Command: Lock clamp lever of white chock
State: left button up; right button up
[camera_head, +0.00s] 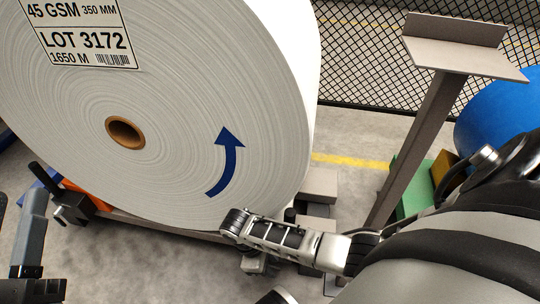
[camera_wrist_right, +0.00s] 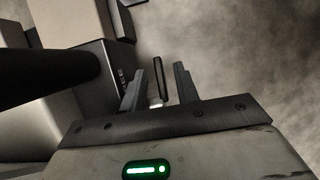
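My right gripper (camera_wrist_right: 160,85) is open in the right wrist view, its two fingers apart. A thin dark upright bar (camera_wrist_right: 157,80), which looks like the clamp lever, shows between them with a gap to each finger. A dark block with small lettering (camera_wrist_right: 120,65) is just left of the fingers. In the head view my right gripper (camera_head: 238,226) is low at the roll's lower right edge. A small pale part (camera_head: 256,263), possibly of the white chock, shows beneath it; the arm hides most of it.
A huge white paper roll (camera_head: 180,120) fills the left and middle. A black clamp with a handle (camera_head: 75,207) stands at its lower left. Pale blocks (camera_head: 318,186) lie right of the roll. A grey post with a plate (camera_head: 425,125) and a blue drum (camera_head: 500,112) stand at right.

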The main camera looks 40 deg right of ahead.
grip_shut()
pick_arm(q)
jog(key=shift+r+p, duration=0.1)
jog(key=shift+p, duration=0.2)
pick_arm(e)
jog(key=shift+r, duration=0.1)
jog(key=t+y+p, duration=0.1)
jog(key=p, duration=0.2)
jog(key=shift+s+d+f+t+y, duration=0.1)
jog(key=shift+f+t+y, duration=0.2)
jog(key=shift+t+y, duration=0.1)
jog(key=shift+f, duration=0.2)
grip_release()
pick_arm(q)
notch_tip(320, 180, down, 7)
jog(key=s+n+g+y, duration=0.2)
jog(key=n+g, duration=0.2)
jog(key=shift+s+d+n+y, duration=0.2)
jog(key=shift+d+n+y, duration=0.1)
jog(key=shift+d+n, duration=0.15)
jog(key=shift+r+p, duration=0.1)
jog(key=shift+p, duration=0.2)
